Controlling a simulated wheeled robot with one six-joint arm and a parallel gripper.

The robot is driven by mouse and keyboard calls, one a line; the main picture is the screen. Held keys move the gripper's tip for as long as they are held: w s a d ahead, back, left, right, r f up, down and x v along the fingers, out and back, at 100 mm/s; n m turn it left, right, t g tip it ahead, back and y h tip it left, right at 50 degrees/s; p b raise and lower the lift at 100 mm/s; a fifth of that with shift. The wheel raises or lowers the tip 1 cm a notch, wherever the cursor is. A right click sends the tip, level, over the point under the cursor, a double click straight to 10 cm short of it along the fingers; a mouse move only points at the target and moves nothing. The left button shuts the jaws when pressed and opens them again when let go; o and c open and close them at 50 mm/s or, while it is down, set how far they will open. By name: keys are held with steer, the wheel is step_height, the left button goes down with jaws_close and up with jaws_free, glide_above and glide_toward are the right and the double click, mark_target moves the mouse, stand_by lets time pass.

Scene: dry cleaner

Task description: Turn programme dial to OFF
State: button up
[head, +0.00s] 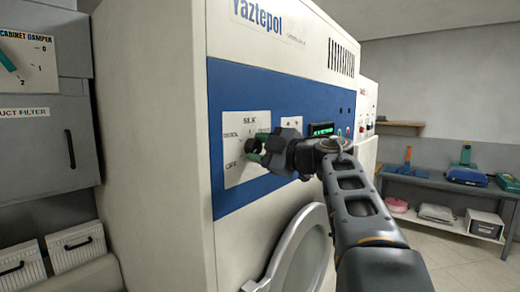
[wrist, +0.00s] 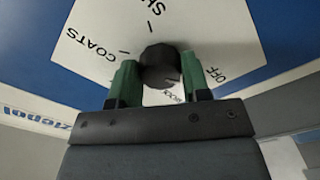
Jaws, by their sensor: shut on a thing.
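The programme dial is a small dark knob (head: 249,146) on a white label plate (head: 236,122) on the blue band of the machine. OFF is printed at the plate's lower left in the head view. In the wrist view the dark knob (wrist: 160,62) sits between the two green fingers of my gripper (wrist: 157,80), with COATS to its left and OFF to its right. My gripper (head: 252,151) is shut on the knob. The fingers hide part of the printing, and I cannot tell which mark the knob points to.
A lit green display (head: 321,129) and small buttons lie right of the dial. The round door (head: 301,258) bulges out below. A grey cabinet (head: 42,135) stands at the left. A shelf table (head: 440,183) stands at the far right, with open floor before it.

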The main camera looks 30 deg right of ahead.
steer(key=shift+n, duration=0.5)
steer(key=o, duration=0.9)
steer(key=b+v, duration=0.3)
steer(key=v, duration=1)
steer(key=shift+s+d, duration=0.1)
steer(key=shift+s, duration=0.3)
